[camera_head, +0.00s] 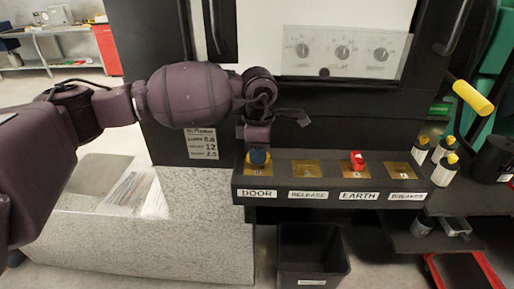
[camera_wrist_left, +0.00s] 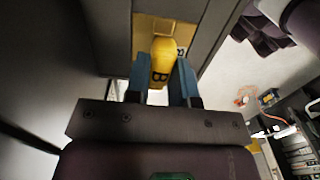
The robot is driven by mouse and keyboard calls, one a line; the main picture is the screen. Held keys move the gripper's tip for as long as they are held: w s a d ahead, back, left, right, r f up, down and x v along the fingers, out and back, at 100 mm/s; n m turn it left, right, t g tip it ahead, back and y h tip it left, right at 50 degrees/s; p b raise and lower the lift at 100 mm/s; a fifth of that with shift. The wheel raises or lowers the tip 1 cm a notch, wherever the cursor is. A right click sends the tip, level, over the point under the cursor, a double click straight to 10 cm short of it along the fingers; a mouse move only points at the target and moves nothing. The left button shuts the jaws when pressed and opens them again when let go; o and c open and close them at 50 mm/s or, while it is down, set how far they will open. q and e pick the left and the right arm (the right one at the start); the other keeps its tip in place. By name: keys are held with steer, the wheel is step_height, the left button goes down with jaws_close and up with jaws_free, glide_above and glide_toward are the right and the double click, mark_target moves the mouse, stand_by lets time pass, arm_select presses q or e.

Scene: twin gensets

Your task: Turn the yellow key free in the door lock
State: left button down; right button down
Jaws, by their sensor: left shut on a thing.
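The yellow key (camera_wrist_left: 161,55) sits at the brass plate of the door lock (camera_wrist_left: 145,24), and its head shows between my gripper's blue fingers in the left wrist view. My left gripper (camera_head: 258,158) points down over the DOOR place of the black lock panel (camera_head: 282,182) and is shut on the key. In the head view only a little yellow shows around the fingers, and the key is mostly hidden. A dark letter shows on the key's head. How far the key is turned cannot be told. My right gripper is not in view.
Brass plates marked RELEASE (camera_head: 308,169) and BREAKER (camera_head: 403,171) stand right of DOOR. A red key (camera_head: 356,162) stands at EARTH. Several yellow-topped bottles (camera_head: 444,170) and a yellow-gripped lever (camera_head: 473,97) are at the right. A black bin (camera_head: 313,255) stands below.

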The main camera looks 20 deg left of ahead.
arm_select(q)
steer(key=shift+n, duration=0.3)
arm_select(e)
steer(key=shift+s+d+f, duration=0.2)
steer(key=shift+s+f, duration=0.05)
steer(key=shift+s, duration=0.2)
arm_select(q)
steer(key=c, duration=0.9)
jaws_free()
steer(key=shift+r, duration=0.5)
steer(key=shift+r+p, duration=0.6)
steer(key=shift+r, duration=0.15)
steer(key=shift+r+p, duration=1)
steer(key=shift+r, duration=1.55)
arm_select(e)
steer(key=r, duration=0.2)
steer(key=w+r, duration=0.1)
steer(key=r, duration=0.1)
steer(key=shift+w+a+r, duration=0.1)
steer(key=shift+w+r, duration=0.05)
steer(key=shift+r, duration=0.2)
